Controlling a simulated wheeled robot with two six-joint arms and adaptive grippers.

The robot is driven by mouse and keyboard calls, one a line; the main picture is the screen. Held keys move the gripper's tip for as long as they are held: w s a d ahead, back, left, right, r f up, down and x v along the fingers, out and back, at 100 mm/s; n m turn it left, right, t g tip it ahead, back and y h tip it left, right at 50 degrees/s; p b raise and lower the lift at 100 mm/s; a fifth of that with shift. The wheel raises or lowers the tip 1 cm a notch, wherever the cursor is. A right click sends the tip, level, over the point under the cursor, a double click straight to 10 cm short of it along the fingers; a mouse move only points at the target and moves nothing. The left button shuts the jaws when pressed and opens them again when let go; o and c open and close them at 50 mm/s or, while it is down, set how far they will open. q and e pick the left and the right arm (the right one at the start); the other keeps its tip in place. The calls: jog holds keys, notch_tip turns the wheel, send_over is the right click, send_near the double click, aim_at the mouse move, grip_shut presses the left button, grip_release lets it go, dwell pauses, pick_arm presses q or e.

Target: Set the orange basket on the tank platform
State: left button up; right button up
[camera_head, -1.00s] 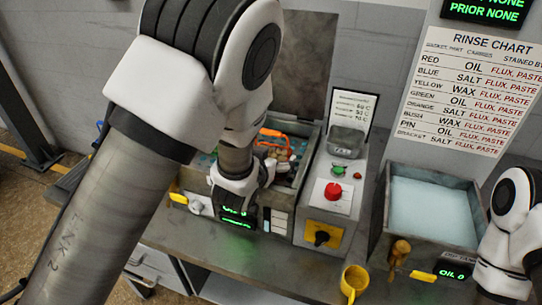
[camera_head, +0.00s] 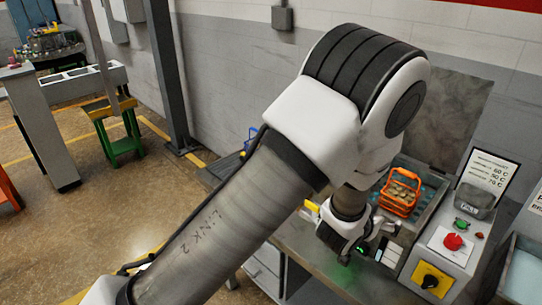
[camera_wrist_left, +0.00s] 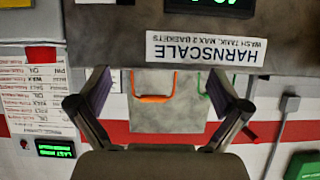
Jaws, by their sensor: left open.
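The orange basket (camera_head: 399,194), holding several round brown parts, shows in the head view at the wash tank (camera_head: 432,190), right of my left wrist. What it rests on is hard to see. An orange handle (camera_wrist_left: 153,99) shows in the upside-down left wrist view, beyond the tank's HARNSCALE label (camera_wrist_left: 205,49). My left gripper (camera_wrist_left: 159,75) is open and empty, with its fingers apart and the handle seen between them, not gripped. In the head view my left arm hides the fingertips. The tank platform cannot be made out clearly. My right gripper is out of view.
A control box with a red button (camera_head: 453,242) and yellow switch plate (camera_head: 431,280) stands right of the tank. A blue-handled item (camera_head: 250,138) is behind my arm. A green handle (camera_wrist_left: 204,84) shows near the orange one.

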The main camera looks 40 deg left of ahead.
pick_arm(q)
jog(key=s+a+f+g, duration=0.3)
jog(key=s+f+g, duration=0.2)
jog(key=s+f, duration=0.75)
jog(key=s+a+f+g, duration=0.1)
jog(key=s+f, duration=0.3)
jog(key=s, duration=0.4)
jog(key=s+a+f+g, duration=0.1)
jog(key=s+f+g, duration=0.3)
jog(key=s, duration=0.4)
jog(key=s+a+f+g, duration=0.1)
jog(key=s+f+g, duration=0.1)
jog(key=s+f, duration=0.4)
jog(key=shift+s+f+n, duration=0.15)
jog(key=shift+s+n, duration=0.25)
jog(key=shift+s, duration=0.55)
jog(key=shift+w, duration=0.1)
